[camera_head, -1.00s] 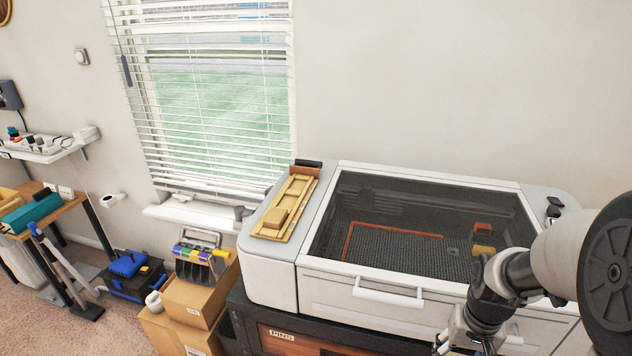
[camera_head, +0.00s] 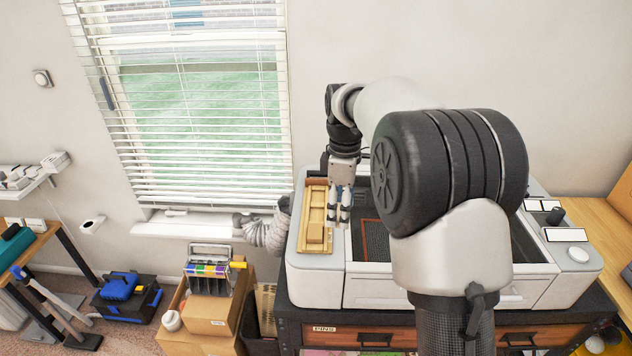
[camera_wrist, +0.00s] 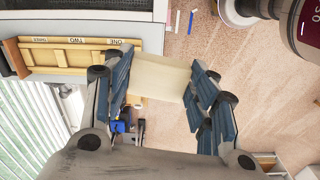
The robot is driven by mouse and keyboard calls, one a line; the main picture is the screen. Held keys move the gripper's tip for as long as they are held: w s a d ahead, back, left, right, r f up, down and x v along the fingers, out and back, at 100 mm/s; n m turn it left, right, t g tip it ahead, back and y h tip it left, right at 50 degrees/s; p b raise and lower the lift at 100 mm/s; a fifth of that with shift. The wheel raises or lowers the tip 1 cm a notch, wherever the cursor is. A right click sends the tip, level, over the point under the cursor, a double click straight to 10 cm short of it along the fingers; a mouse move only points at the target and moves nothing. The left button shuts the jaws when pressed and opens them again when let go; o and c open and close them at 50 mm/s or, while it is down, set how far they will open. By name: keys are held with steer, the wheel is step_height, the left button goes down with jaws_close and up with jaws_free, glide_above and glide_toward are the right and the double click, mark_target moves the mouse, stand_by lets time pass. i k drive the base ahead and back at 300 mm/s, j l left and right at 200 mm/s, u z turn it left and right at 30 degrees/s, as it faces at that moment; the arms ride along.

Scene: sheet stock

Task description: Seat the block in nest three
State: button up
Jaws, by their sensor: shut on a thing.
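My gripper (camera_wrist: 158,70) is shut on a pale cream block (camera_wrist: 160,78) in the wrist view, with a blue-padded finger on each side. In the head view my gripper (camera_head: 340,212) points down just right of the wooden nest tray (camera_head: 305,212); the held block is hard to make out there. In the wrist view the tray (camera_wrist: 62,70) carries labels THREE (camera_wrist: 39,39), TWO (camera_wrist: 76,40) and ONE (camera_wrist: 114,41). Nest three (camera_wrist: 45,56), by the brown end wall, looks empty. A tan block-like piece (camera_head: 316,233) sits at the tray's near end.
The tray lies on the left ledge of a white machine (camera_head: 362,289) with a dark interior. A grey hose (camera_head: 262,233) and window blinds (camera_head: 195,110) stand left of it. Cardboard boxes (camera_head: 208,313) are on the floor. My arm hides much of the machine.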

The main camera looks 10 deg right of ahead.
mark_target(318, 198)
steer(key=i, duration=0.9)
